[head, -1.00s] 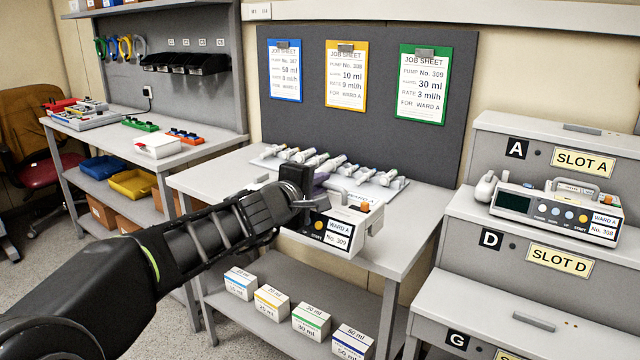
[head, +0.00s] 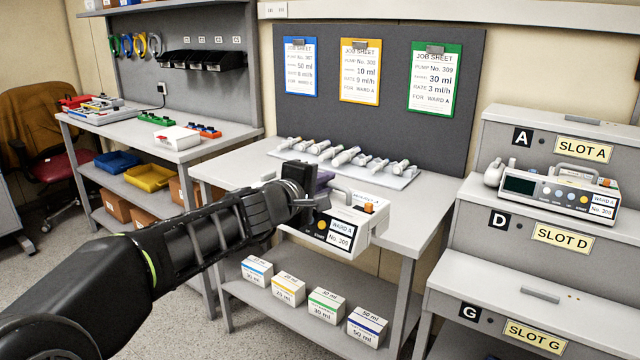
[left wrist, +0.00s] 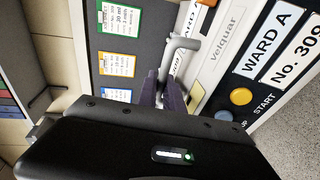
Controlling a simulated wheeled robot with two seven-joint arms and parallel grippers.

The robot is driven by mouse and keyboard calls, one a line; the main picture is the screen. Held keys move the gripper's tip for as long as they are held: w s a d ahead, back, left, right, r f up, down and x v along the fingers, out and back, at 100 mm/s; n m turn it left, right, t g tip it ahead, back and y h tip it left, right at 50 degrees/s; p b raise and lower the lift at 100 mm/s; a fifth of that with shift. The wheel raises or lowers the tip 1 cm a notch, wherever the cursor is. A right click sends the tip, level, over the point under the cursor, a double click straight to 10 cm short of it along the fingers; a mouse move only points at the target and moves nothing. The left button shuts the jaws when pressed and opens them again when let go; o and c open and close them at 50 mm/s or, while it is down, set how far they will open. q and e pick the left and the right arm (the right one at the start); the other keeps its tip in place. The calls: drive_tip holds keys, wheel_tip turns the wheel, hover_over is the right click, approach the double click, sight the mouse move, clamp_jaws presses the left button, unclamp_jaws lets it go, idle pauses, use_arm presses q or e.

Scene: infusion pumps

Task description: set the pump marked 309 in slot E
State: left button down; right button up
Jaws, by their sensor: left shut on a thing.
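The white pump marked No. 309 (head: 345,228) is at the front edge of the middle table in the head view. Its label, buttons and grey handle also show in the left wrist view (left wrist: 241,65). My left gripper (head: 306,182) is shut on the pump, its fingers at the handle in the left wrist view (left wrist: 170,98). My arm hides the pump's left part. The slot rack on the right shows labels for slot A (head: 584,150), slot D (head: 562,238) and slot G (head: 535,337). No slot E label is in view. My right gripper is out of view.
Pump No. 308 (head: 560,190) stands on the rack below the slot A label. A tray of syringes (head: 408,180) lies at the back of the middle table (head: 425,215). Several syringe boxes (head: 326,305) stand on its lower shelf. Three job sheets hang on the board (head: 395,65).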

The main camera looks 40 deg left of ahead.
sight(376, 230)
use_arm(q)
drive_tip(key=d+f+m+h, duration=0.1)
drive_tip(key=d+f, duration=0.1)
drive_tip(key=d, duration=0.1)
drive_tip(key=w+d+f+m+h, duration=0.1)
drive_tip(key=d+f+h, duration=0.1)
drive_tip(key=d+f, duration=0.1)
drive_tip(key=w+d+f+m+h, duration=0.1)
drive_tip(key=d+f, duration=0.2)
drive_tip(key=d, duration=0.2)
drive_tip(key=shift+w+f, duration=0.1)
drive_tip(key=shift+f, duration=0.05)
drive_tip(key=d+f+m+h, duration=0.1)
drive_tip(key=d+f+h, duration=0.1)
drive_tip(key=d+f, duration=0.8)
drive_tip(key=shift+s+d+m+h, duration=0.3)
drive_tip(key=shift+d+m, duration=0.1)
drive_tip(key=shift+d, duration=0.55)
